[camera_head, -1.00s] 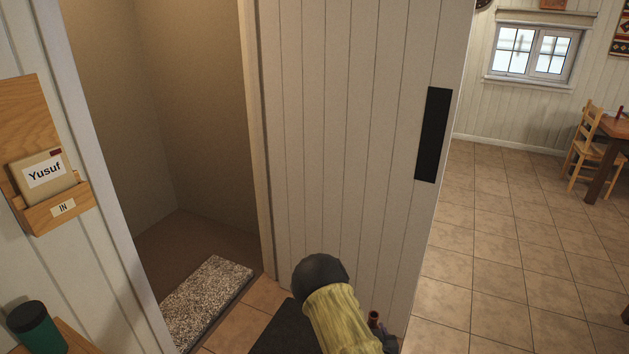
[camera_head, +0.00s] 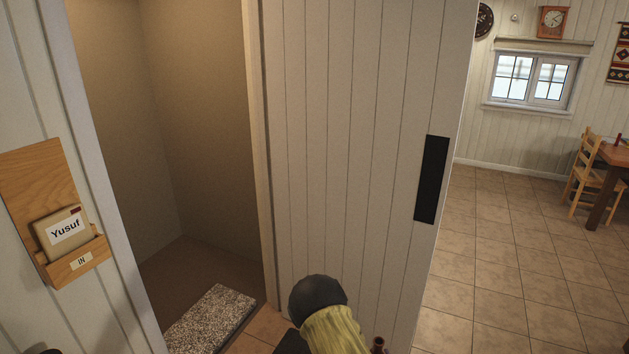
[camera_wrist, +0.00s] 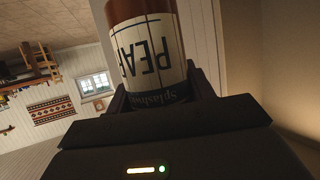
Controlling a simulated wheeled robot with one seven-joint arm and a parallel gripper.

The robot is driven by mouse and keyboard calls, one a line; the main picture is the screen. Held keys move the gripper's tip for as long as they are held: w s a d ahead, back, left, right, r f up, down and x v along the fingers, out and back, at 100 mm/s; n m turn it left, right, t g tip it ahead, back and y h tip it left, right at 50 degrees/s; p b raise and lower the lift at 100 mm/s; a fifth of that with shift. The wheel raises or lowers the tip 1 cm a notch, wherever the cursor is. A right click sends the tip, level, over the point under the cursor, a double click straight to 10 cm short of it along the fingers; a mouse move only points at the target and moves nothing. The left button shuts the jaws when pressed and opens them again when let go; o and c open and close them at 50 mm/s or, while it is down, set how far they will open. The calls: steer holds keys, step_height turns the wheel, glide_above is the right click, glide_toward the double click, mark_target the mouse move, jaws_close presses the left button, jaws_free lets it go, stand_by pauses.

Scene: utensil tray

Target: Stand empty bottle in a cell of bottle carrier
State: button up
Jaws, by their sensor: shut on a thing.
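A brown bottle (camera_wrist: 155,60) with a cream label reading "PEAR" is held in my gripper (camera_wrist: 160,92), whose dark fingers close on both sides of it. The label appears upside down in the wrist view. In the head view only the bottle's brown top (camera_head: 378,345) shows at the bottom edge, beside my yellow-sleeved arm. The fingers are hidden in that view. No bottle carrier is visible in either view.
A pale plank door panel (camera_head: 350,150) with a black handle plate stands close ahead. Left of it is an open recess with a speckled mat (camera_head: 210,318). A wooden letter holder (camera_head: 72,268) hangs at left. Tiled floor (camera_head: 490,260) is open at right, before a chair (camera_head: 585,180).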

steer(key=s+a+r+n+g+y+p, duration=0.1)
steer(key=a+r+n+y, duration=0.2)
steer(key=a+r, duration=0.3)
steer(key=s+a+r+n+g+y+p, duration=0.1)
steer(key=a+r+n+y, duration=0.2)
steer(key=a+r, duration=0.4)
steer(key=s+a+r+n+g+y+p, duration=0.1)
steer(key=a+r, duration=0.6)
steer(key=a, duration=1)
steer(key=n+g+y, duration=0.1)
steer(key=n+y, duration=0.1)
steer(key=shift+r+y, duration=0.25)
steer(key=shift+y, duration=0.05)
